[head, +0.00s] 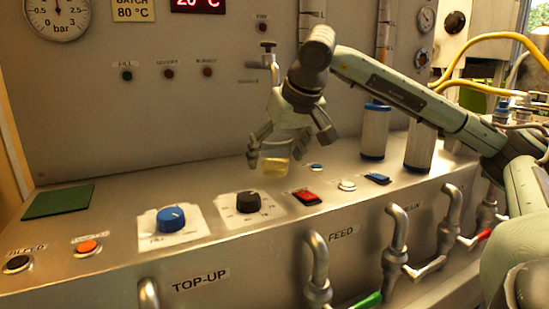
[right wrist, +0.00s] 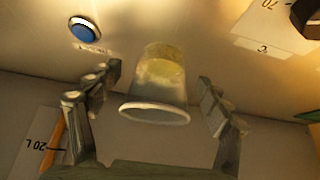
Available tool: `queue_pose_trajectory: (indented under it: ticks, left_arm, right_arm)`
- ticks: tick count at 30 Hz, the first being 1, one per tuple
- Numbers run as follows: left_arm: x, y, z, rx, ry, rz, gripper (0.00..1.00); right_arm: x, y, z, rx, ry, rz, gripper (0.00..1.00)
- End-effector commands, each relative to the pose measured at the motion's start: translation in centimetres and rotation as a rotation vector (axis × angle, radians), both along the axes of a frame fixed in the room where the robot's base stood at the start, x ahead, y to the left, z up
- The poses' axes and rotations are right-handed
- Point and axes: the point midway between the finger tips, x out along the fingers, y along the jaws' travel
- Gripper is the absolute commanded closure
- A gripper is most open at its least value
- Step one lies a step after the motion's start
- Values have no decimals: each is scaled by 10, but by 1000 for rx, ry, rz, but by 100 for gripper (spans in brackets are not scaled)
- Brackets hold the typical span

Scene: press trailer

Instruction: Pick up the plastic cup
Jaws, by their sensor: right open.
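The plastic cup (head: 276,160) is clear, with something yellowish in its lower part. It stands on the metal panel ledge below a small tap, behind the black knob and red switch. In the right wrist view the cup (right wrist: 158,90) shows between the two fingers, its white rim toward the camera. My right gripper (head: 285,155) is open, with one finger on either side of the cup. In the right wrist view the gripper (right wrist: 157,110) shows gaps between both fingers and the cup. My left gripper is not in view.
The ledge has a blue knob (head: 171,218), a black knob (head: 248,202), a red switch (head: 307,196) and a blue switch (head: 377,178). A tap (head: 270,62) is on the wall above the cup. A white cylinder (head: 375,134) stands right of the gripper. A green pad (head: 58,201) lies far left.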

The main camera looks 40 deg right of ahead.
Motion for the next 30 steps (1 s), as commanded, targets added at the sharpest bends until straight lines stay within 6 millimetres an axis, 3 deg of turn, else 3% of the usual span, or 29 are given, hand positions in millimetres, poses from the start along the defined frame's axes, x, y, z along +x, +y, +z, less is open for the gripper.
queue_pose_trajectory:
  ticks: [9, 22, 30]
  left_arm:
    - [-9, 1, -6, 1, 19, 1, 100]
    - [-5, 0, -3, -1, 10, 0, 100]
    - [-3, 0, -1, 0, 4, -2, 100]
  right_arm:
    - [0, 0, 0, 0, 0, 0, 23]
    - [0, 0, 0, 0, 0, 0, 76]
    - [0, 0, 0, 0, 0, 0, 78]
